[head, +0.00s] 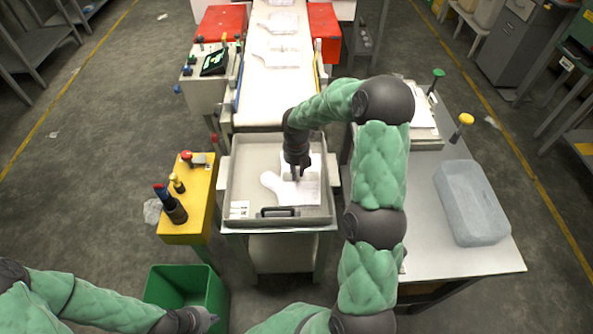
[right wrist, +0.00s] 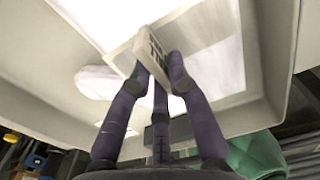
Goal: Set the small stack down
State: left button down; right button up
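White glove-shaped film sheets (head: 272,183) are in the shallow grey tray (head: 325,205) in the middle of the head view. My right gripper (head: 297,174) points down over them. In the right wrist view its fingers (right wrist: 160,72) close on a small pale stack (right wrist: 127,57) with dark marks on its edge. A white rounded end (right wrist: 98,82) shows beyond the fingers. Whether the held stack touches the sheets below is unclear. My left gripper (head: 205,320) is low at the left, near the green bin; its opening cannot be made out.
A dark-handled item (head: 280,212) and a printed label (head: 239,209) are at the tray's front. A conveyor (head: 275,95) with more glove shapes is behind. A yellow stand (head: 190,222) is left, a green bin (head: 165,286) front left, a grey-blue block (head: 470,203) on the right table.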

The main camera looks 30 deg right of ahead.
jog(key=shift+o, duration=0.7)
jog(key=shift+r, duration=0.1)
notch_tip(320, 180, up, 12)
jog(key=p, duration=0.6)
